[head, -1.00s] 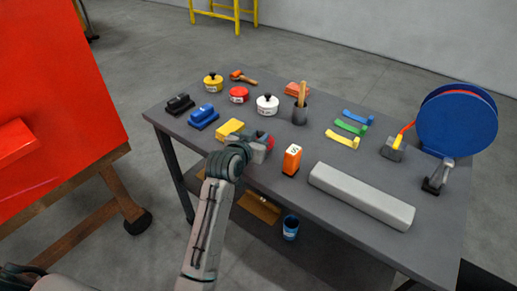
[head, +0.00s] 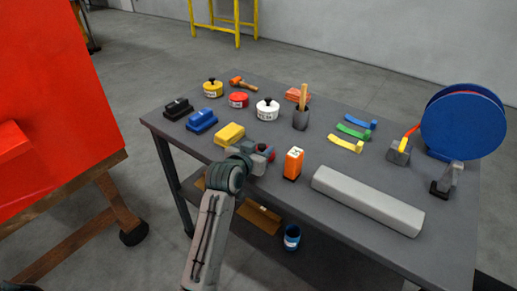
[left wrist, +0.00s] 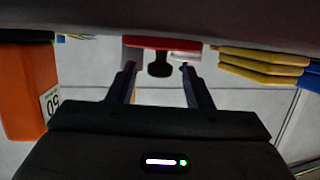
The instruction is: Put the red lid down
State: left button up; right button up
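The red lid with its dark knob shows in the left wrist view (left wrist: 158,44), which looks upside down. It appears to rest on the table, knob upward. In the head view the lid (head: 268,151) is partly hidden by my left gripper (head: 261,154), near the table's front edge. The fingers of my left gripper (left wrist: 158,70) are apart, one on each side of the knob, with gaps between them and it. The red pot (head: 239,100) stands further back without a knobbed lid on top. My right gripper is out of view.
A yellow block stack (head: 229,134) lies left of my left gripper, and an orange box (head: 293,163) stands to its right. A long grey bar (head: 367,200) lies at the right front.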

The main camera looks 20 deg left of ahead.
pick_arm(q)
jog(key=shift+r, duration=0.2)
jog(key=v, duration=1.2)
jog(key=shift+b, duration=0.45)
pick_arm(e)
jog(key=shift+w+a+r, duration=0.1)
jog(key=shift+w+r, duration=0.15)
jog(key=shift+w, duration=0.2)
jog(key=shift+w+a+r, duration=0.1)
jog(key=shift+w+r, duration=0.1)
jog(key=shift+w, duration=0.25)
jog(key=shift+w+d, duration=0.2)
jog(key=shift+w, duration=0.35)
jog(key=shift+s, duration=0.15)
